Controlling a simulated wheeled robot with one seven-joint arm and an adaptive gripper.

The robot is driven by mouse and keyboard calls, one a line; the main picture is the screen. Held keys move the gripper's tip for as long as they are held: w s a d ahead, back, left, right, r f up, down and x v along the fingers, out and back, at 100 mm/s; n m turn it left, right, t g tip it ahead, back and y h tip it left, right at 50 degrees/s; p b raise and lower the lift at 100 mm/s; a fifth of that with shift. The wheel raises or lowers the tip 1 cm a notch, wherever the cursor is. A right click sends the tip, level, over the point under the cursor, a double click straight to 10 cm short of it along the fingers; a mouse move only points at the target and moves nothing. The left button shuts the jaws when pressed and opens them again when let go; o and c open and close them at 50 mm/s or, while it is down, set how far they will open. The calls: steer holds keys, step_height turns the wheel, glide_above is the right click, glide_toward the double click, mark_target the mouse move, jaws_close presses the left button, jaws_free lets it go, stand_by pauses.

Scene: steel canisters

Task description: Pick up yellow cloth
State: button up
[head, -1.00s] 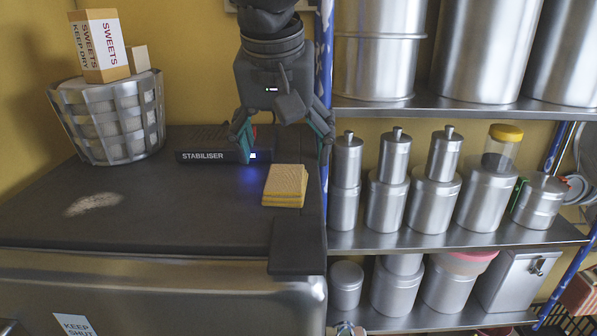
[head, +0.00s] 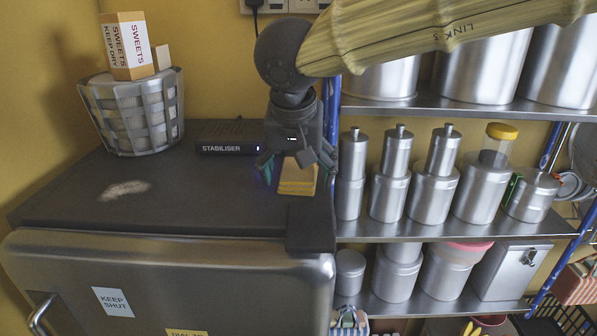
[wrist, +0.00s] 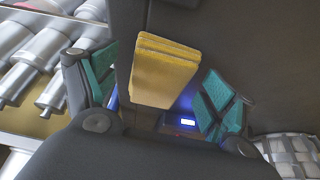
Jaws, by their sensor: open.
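The yellow cloth (head: 297,183) is a folded, layered stack lying flat on the dark top of the fridge (head: 190,205), near its right edge. My gripper (head: 296,172) is right above and behind it in the head view and hides its far part. In the wrist view the cloth (wrist: 165,72) shows ahead, between the two teal-padded fingers of my open gripper (wrist: 160,95). There is clear space between each finger and the cloth. Whether the fingertips are down at the cloth's level, I cannot tell.
A black stabiliser box (head: 228,137) with a blue light stands behind and left of the cloth. A metal basket (head: 133,112) holding a sweets box (head: 126,45) stands at the back left. A shelf rack (head: 460,228) with steel canisters (head: 386,190) stands close on the right.

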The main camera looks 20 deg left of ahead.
mark_target(299, 172)
steer(key=shift+w+f, duration=0.2)
steer(key=shift+w, duration=0.35)
steer(key=shift+c, duration=1)
steer(key=shift+s+r, duration=0.2)
steer(key=shift+s, duration=0.4)
steer(key=c, duration=0.8)
steer(key=shift+w+f, duration=0.1)
steer(key=shift+w, duration=0.2)
steer(key=shift+r+b, duration=0.4)
steer(key=shift+r, duration=0.25)
steer(key=shift+b+v, duration=0.55)
steer(key=shift+v, duration=0.6)
steer(key=s+b, duration=0.1)
steer(key=s, duration=0.4)
steer(key=s+d+r+b, duration=0.1)
steer(key=s+b, duration=0.1)
steer(key=s, duration=0.3)
steer(key=s+b, duration=0.1)
steer(key=s, duration=0.4)
steer(key=shift+s+d+r, duration=0.1)
steer(key=shift+d+r, duration=0.05)
steer(key=shift+r, duration=0.2)
